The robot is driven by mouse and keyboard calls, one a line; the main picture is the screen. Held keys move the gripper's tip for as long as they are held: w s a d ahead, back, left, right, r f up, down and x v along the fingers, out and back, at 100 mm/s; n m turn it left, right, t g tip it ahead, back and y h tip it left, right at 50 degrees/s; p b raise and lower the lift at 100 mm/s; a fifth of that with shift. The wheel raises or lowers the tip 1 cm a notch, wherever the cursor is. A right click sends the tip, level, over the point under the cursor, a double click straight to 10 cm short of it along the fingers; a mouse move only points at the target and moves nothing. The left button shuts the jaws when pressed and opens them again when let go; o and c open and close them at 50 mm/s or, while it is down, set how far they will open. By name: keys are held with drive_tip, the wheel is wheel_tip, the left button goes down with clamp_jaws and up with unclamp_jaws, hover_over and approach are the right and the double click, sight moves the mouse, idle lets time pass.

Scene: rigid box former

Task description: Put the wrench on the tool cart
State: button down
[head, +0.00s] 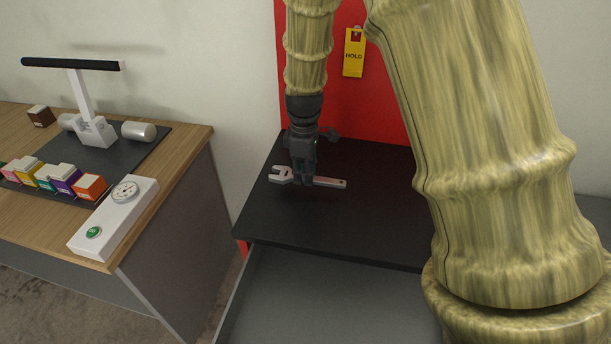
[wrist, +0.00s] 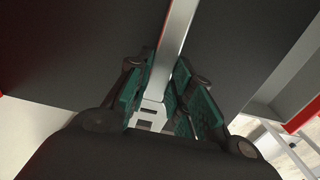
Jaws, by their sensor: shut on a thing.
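The wrench (head: 328,182) is a silver open-ended tool with a reddish mark near its handle end. My gripper (head: 303,180) points down and is shut around the middle of the wrench. The wrench lies roughly level across the fingers, jaw end to the left. The black top of the tool cart (head: 270,222) is below the gripper; whether the wrench touches it I cannot tell. In the wrist view, the green finger pads (wrist: 165,95) sit on both sides of the wrench (wrist: 174,45), with the dark surface beyond.
A wooden workbench (head: 190,140) on the left holds a black mat, coloured blocks, a white lever stand and a white gauge box (head: 115,215). A red panel (head: 375,110) with a yellow HOLD tag (head: 354,53) stands behind the cart. The front of the cart top is clear.

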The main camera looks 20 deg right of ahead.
drive_tip(key=shift+w+d, duration=0.25)
drive_tip(key=shift+w, duration=0.15)
drive_tip(key=shift+f+p, duration=0.75)
drive_tip(key=shift+f, duration=1)
drive_tip(key=shift+f, duration=0.15)
drive_tip(key=c, duration=1.3)
unclamp_jaws()
drive_tip(key=shift+o, duration=0.2)
drive_tip(key=shift+r+b, duration=1.55)
drive_tip(key=shift+r, duration=4.6)
